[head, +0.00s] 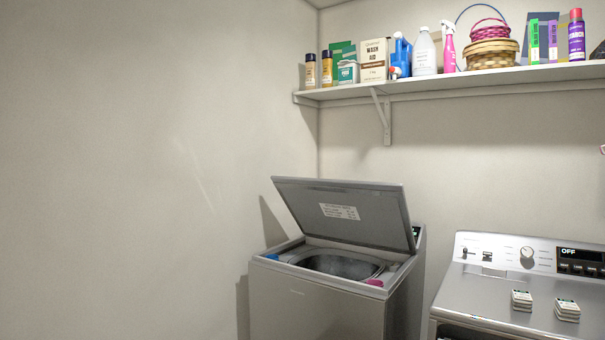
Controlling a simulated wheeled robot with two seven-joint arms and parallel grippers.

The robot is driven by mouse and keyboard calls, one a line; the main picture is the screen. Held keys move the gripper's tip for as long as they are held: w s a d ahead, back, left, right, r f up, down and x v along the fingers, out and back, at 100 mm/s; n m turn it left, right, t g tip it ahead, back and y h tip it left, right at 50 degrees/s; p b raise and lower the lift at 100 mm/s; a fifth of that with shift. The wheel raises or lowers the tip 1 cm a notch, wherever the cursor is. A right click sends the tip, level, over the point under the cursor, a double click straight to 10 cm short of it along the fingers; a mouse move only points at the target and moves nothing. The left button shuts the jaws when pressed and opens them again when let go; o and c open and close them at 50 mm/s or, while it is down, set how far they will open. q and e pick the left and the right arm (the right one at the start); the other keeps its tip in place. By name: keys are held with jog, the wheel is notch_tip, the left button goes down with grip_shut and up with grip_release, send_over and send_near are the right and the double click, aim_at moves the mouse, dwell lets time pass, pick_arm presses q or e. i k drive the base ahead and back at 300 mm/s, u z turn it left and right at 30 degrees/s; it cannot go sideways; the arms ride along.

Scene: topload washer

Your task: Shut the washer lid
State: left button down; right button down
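The grey top-load washer (315,308) stands in the corner, low in the middle of the head view. Its lid (375,212) is open, hinged at the back and tilted up, with a white label on its inner face. The round drum opening (342,265) shows below the lid. A blue piece sits at the left of the top rim and a pink piece at its right front. Neither of my grippers shows in this view.
A dryer-like machine (500,290) with a control panel stands to the right, with two small boxes on top. A wall shelf (450,83) with bottles, boxes and baskets (491,53) runs above. A bare wall is at the left.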

aim_at(374, 214)
jog(key=u, duration=0.75)
jog(key=i, duration=1.2)
jog(key=u, duration=0.3)
jog(key=i, duration=1.25)
jog(key=z, duration=0.55)
